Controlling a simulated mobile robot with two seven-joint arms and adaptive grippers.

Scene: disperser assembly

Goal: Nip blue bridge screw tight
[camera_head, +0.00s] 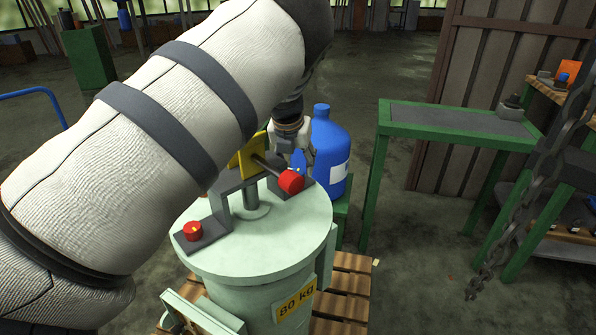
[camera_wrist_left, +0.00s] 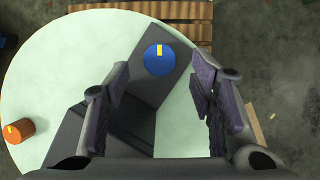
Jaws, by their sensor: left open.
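The blue bridge screw (camera_wrist_left: 159,60), a round blue head with a yellow mark, sits on the foot of the dark grey bridge (camera_wrist_left: 165,88). My left gripper (camera_wrist_left: 158,82) is open, its two fingers on either side of the screw in the wrist view, with visible gaps. In the head view the left gripper (camera_head: 297,153) is above the far right side of the drum lid, and I cannot make out the blue screw there. The bridge (camera_head: 222,204) has a red screw (camera_head: 193,231) on its near left foot. My right gripper is out of view.
The pale green drum (camera_head: 262,268) stands on a wooden pallet (camera_head: 346,288). A larger red knob (camera_head: 291,181) and a yellow block (camera_head: 248,155) are at the bridge. A blue container (camera_head: 330,150) stands close behind. A green table (camera_head: 450,121) and hanging chain (camera_head: 520,205) are at right.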

